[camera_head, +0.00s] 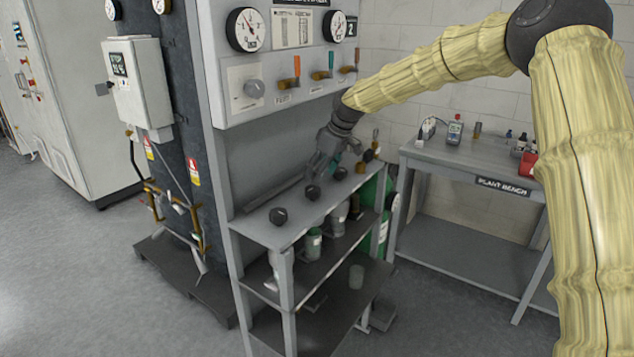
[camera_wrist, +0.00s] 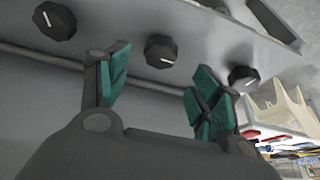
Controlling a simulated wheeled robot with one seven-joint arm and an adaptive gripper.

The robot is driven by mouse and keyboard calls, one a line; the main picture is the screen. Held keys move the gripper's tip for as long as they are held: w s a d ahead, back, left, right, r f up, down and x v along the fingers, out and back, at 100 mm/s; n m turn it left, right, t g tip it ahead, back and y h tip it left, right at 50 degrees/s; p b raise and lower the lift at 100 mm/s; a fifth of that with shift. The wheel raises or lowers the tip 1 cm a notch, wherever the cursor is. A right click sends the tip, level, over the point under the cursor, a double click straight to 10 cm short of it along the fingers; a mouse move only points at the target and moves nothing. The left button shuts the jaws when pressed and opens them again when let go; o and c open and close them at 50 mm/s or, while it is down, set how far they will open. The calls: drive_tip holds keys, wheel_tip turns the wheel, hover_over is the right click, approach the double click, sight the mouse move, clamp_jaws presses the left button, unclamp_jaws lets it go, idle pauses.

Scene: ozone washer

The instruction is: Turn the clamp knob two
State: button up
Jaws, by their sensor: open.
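Several black clamp knobs stand in a row along the grey shelf top in the head view: a near one (camera_head: 278,216), a middle one (camera_head: 313,192) and a farther one (camera_head: 340,173). No number shows on them, so I cannot tell which is knob two. In the wrist view three knobs with white pointer lines show: left (camera_wrist: 54,20), middle (camera_wrist: 161,51) and right (camera_wrist: 243,78). My gripper (camera_head: 328,164) is over the shelf near the farther knobs. Its teal-padded fingers (camera_wrist: 160,88) are apart and empty, with the middle knob seen in the gap beyond them.
A panel with gauges (camera_head: 248,30) and orange and teal-handled valves rises behind the shelf. Jars (camera_head: 314,243) stand on the level below. A plant bench (camera_head: 480,172) with small items is at right.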

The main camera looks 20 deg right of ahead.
drive_tip(key=shift+v, duration=2.4)
drive_tip(key=shift+d, duration=0.15)
